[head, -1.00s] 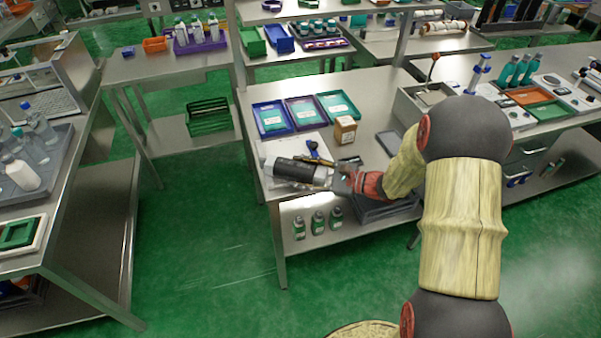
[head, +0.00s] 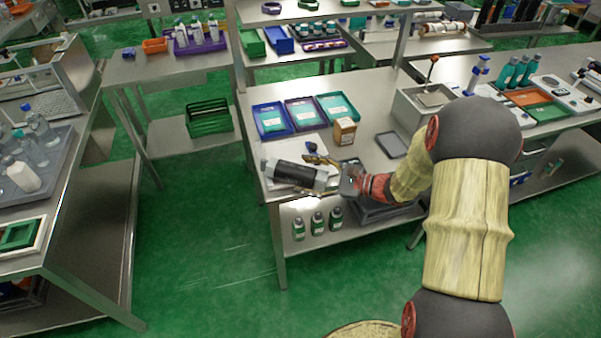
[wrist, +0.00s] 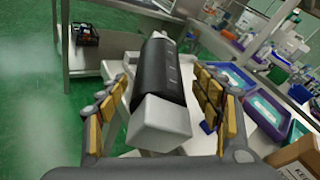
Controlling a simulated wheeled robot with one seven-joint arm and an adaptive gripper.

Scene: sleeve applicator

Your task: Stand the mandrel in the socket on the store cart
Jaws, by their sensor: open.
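The mandrel, a thick black cylinder with pale grey ends (head: 292,173), lies on its side near the front left corner of the middle steel bench. My gripper (head: 318,177) is open at its right end. In the wrist view the mandrel (wrist: 160,75) runs away from me, with its blocky grey end nearest. The open fingers of my gripper (wrist: 162,90) stand on both sides of it, and a gap shows on each side. I cannot make out the store cart or its socket with certainty.
Blue, purple and teal-lined trays (head: 303,113) stand behind the mandrel. A brown box (head: 344,131) and a flat grey tray (head: 392,144) are to the right. Bottles (head: 318,222) stand on the lower shelf. Green floor (head: 200,260) is clear to the left.

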